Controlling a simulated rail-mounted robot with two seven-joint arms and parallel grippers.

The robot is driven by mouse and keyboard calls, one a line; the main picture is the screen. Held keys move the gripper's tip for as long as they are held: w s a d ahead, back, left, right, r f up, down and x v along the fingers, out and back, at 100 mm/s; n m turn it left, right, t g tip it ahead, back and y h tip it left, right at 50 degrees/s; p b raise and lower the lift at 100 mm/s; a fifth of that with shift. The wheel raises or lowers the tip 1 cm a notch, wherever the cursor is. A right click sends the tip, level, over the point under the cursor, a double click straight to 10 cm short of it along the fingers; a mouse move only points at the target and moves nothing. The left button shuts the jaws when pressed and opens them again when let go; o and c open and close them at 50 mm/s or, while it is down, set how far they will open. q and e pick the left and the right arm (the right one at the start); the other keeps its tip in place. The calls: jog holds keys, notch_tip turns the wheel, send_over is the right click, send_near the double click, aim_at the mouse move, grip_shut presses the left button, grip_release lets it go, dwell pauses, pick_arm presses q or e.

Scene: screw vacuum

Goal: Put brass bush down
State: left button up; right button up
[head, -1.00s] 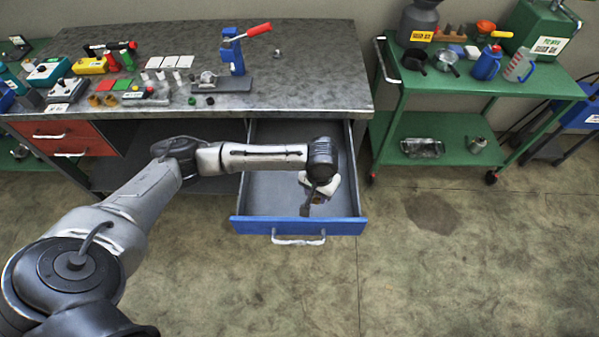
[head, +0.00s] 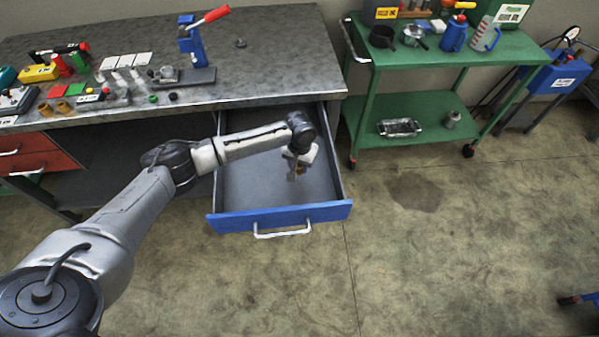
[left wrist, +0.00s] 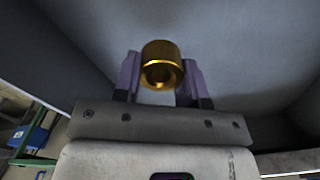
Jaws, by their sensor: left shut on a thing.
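The brass bush (left wrist: 161,66) is a short golden ring with a hole through it, seen in the left wrist view. My left gripper (left wrist: 158,80) is shut on it, with one finger on each side. In the head view my left gripper (head: 298,173) is inside the open blue-fronted drawer (head: 280,215), towards its right side. The bush is too small there to make out clearly. The grey drawer floor spreads out behind the bush in the wrist view. I cannot tell how high the bush is above it. My right gripper is not in view.
The drawer walls stand close on the right of my left gripper. The workbench top (head: 270,70) above carries a blue press with a red lever (head: 195,42) and several small parts. A green trolley (head: 425,100) stands at the right. Floor in front is clear.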

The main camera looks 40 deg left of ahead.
aim_at(300, 176)
pick_arm(q)
jog(key=shift+f+b, duration=0.9)
jog(key=shift+f, duration=1.15)
jog(key=o, duration=1)
jog(key=shift+f, duration=0.15)
jog(key=shift+o, duration=0.2)
notch_tip(300, 176, up, 12)
jog(key=p, duration=0.4)
jog(key=shift+r, duration=0.2)
jog(key=shift+p, duration=0.3)
